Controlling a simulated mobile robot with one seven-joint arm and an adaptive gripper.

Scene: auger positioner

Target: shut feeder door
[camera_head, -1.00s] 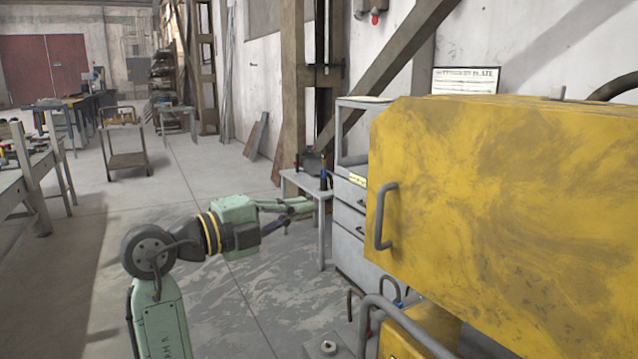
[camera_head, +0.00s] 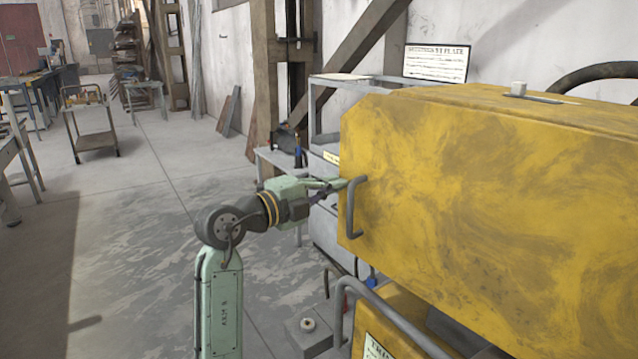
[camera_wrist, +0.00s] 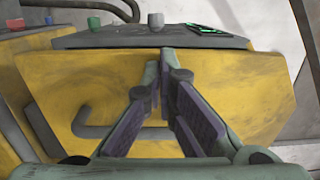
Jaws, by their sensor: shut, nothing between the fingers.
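The yellow door (camera_head: 480,190) with a grey bar handle (camera_head: 352,208) fills the right of the head view. It also fills the middle of the wrist view (camera_wrist: 235,95), with the handle (camera_wrist: 90,131) running sideways behind my fingers. A dark gap shows below the yellow panel in the head view. My gripper (camera_head: 354,183) is at the door's left edge, by the upper end of the handle. In the wrist view my gripper (camera_wrist: 160,68) is shut and empty, its fingertips together in front of the yellow face. I cannot tell whether they touch it.
A grey curved rail (camera_head: 385,312) and a lower yellow body (camera_head: 395,345) lie below the door. A grey cabinet (camera_head: 328,225) stands behind my gripper. In the wrist view a green-lit display (camera_wrist: 208,30) and a grey knob (camera_wrist: 156,21) sit above. Floor is open at left.

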